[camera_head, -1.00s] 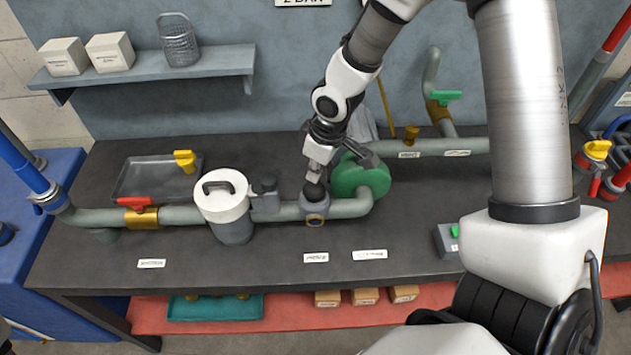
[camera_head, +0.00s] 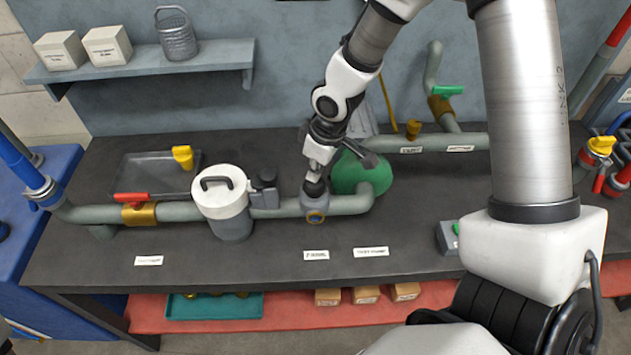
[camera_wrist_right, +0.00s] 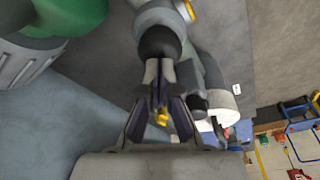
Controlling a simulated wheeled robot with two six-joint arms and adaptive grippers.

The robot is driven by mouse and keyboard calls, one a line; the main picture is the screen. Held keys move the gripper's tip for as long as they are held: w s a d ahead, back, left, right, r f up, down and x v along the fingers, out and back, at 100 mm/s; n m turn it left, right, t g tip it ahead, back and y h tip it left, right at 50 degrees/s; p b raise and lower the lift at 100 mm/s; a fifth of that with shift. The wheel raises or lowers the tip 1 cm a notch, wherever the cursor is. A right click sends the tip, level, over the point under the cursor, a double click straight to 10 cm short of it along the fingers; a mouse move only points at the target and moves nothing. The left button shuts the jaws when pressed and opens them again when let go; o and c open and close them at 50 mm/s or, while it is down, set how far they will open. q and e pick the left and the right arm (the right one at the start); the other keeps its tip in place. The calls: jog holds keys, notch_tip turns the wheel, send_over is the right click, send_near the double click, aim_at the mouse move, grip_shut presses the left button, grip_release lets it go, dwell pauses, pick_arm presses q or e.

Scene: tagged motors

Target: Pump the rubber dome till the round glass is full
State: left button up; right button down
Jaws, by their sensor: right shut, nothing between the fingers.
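The dark rubber dome (camera_head: 314,188) sits on top of a grey pipe fitting at the middle of the bench. In the right wrist view, the dome (camera_wrist_right: 159,41) is just beyond my fingertips. The small round glass (camera_head: 316,217), with a gold rim, is on the front of that fitting; its centre looks bluish, but its level is too small to read. My right gripper (camera_head: 314,177) points down at the dome, shut and empty. Its tips (camera_wrist_right: 160,66) are at or very close to the dome; I cannot tell whether they touch. My left gripper is out of view.
A green rounded body (camera_head: 362,174) stands right behind the fitting, close to my right wrist. A white-lidded canister (camera_head: 220,188) is to the left on the pipe. A red-handled valve (camera_head: 132,197) and a grey tray (camera_head: 145,180) lie further left.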

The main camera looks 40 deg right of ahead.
jog(key=shift+f+b, duration=0.85)
jog(key=shift+f, duration=0.1)
notch_tip(320, 180, up, 4)
jog(key=p, duration=0.3)
jog(key=shift+f, duration=0.25)
jog(key=shift+f, duration=0.1)
